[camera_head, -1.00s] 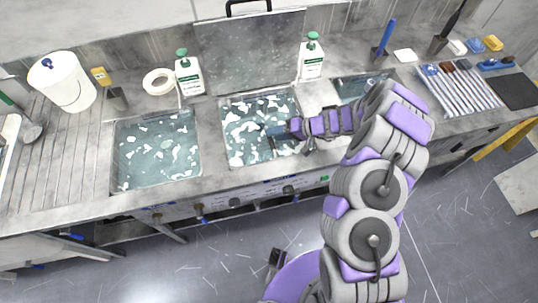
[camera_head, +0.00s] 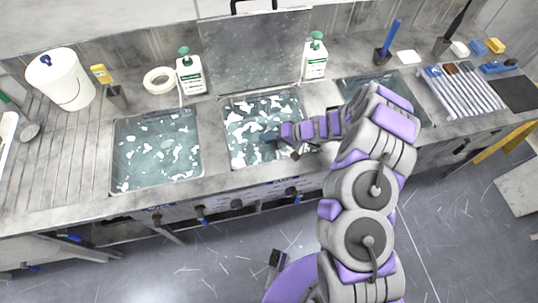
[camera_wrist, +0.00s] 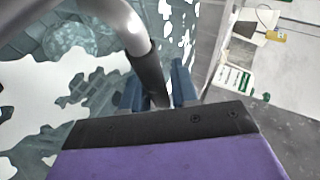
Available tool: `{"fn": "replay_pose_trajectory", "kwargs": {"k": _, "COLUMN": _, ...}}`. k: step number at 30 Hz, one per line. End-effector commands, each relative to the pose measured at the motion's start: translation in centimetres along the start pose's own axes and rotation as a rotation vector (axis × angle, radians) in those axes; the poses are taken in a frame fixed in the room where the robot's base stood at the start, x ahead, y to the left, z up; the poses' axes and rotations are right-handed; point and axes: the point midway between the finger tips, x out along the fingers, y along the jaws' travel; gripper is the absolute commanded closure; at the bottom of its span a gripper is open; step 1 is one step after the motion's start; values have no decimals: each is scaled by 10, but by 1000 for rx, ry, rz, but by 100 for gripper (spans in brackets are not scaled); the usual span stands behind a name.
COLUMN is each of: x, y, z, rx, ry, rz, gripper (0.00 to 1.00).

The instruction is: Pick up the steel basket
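In the wrist view a curved metal tube with a dark sleeve (camera_wrist: 148,72), which looks like the steel basket's handle, runs down toward my gripper (camera_wrist: 157,88). The sleeve's lower end shows between the two blue fingers, close to both. I cannot tell whether they press on it. In the head view my gripper (camera_head: 270,137) is low over the middle basin (camera_head: 228,150). The basket's body is not clear in either view; cloudy water with white foam and my arm obscure that area.
A left basin (camera_head: 113,165) also holds foamy water. A right basin (camera_head: 345,83) lies partly behind my arm. Soap bottles (camera_head: 190,76) (camera_head: 315,62) stand behind the basins, with an upright metal panel (camera_head: 250,52) between them. A white bucket (camera_head: 62,82) stands at left.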

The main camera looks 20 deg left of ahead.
Motion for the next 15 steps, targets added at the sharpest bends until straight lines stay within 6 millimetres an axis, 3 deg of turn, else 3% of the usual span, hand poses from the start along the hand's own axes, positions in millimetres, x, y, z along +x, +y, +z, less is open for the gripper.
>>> {"fn": "replay_pose_trajectory", "kwargs": {"k": 9, "x": 5, "y": -1, "z": -1, "rx": 2, "ry": -1, "rz": 5, "gripper": 100}}
{"fn": "replay_pose_trajectory", "kwargs": {"k": 15, "x": 9, "y": -2, "z": -1, "rx": 2, "ry": -3, "rz": 9, "gripper": 100}}
